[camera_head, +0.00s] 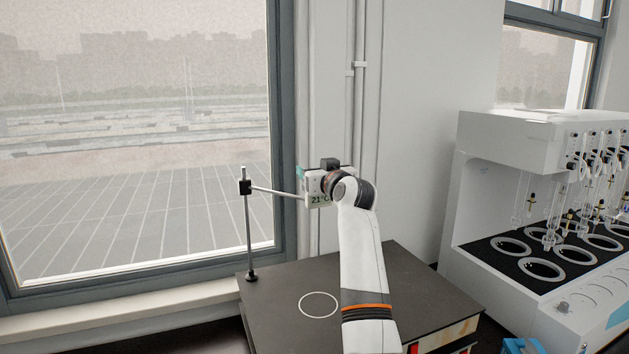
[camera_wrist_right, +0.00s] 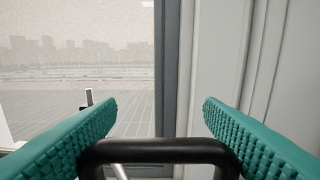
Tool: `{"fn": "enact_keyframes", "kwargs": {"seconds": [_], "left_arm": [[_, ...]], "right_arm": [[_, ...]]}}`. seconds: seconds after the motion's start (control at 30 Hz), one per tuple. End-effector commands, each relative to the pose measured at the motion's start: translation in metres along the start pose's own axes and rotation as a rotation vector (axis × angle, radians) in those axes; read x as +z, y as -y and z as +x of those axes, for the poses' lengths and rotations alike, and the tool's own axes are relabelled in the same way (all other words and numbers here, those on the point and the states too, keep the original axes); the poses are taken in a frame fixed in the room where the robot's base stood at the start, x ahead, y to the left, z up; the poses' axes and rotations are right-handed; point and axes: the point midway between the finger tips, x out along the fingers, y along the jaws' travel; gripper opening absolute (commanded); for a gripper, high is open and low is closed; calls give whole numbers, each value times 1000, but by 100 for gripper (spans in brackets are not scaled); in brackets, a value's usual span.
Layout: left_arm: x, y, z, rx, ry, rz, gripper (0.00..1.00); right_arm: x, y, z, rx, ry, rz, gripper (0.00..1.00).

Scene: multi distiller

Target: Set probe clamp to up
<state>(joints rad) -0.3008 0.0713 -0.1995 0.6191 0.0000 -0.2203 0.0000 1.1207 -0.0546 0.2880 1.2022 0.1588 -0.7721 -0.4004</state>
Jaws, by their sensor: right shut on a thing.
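The probe clamp is a white box (camera_head: 318,200) with a green "21°C" readout. A thin metal arm (camera_head: 278,193) joins it to a black collar (camera_head: 245,187) near the top of an upright metal post (camera_head: 249,235). My right gripper (camera_head: 316,178) is at the box, largely hidden behind my own white wrist; a bit of teal finger shows at its left. In the right wrist view my ridged teal fingers stand on either side of a black bar-shaped handle (camera_wrist_right: 160,151), and my right gripper (camera_wrist_right: 160,105) is shut on it. My left gripper is out of view.
The post stands on a dark plate (camera_head: 270,300) with a white ring (camera_head: 319,305) below the box. A white multi-position distiller (camera_head: 500,150) with glassware stands to the right. A window (camera_head: 140,150) and wall pipes are behind.

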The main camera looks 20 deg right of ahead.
Motion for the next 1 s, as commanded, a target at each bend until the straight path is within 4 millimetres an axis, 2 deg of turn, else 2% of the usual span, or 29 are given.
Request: {"fn": "enact_keyframes", "kwargs": {"seconds": [0.03,0.37,0.4,0.47,0.77,0.87,1.0], "left_arm": [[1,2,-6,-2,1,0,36],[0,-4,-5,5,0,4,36],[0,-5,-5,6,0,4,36],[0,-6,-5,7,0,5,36],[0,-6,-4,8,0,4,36],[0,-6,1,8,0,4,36],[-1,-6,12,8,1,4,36]], "right_arm": [[11,1,0,-3,7,2,21],[15,2,-1,-5,13,3,21],[15,2,-1,-5,14,3,63],[16,2,-1,-5,14,2,71],[10,1,-2,-3,5,2,71],[8,1,-8,-3,4,2,71],[6,1,-27,-3,7,0,71]]}}
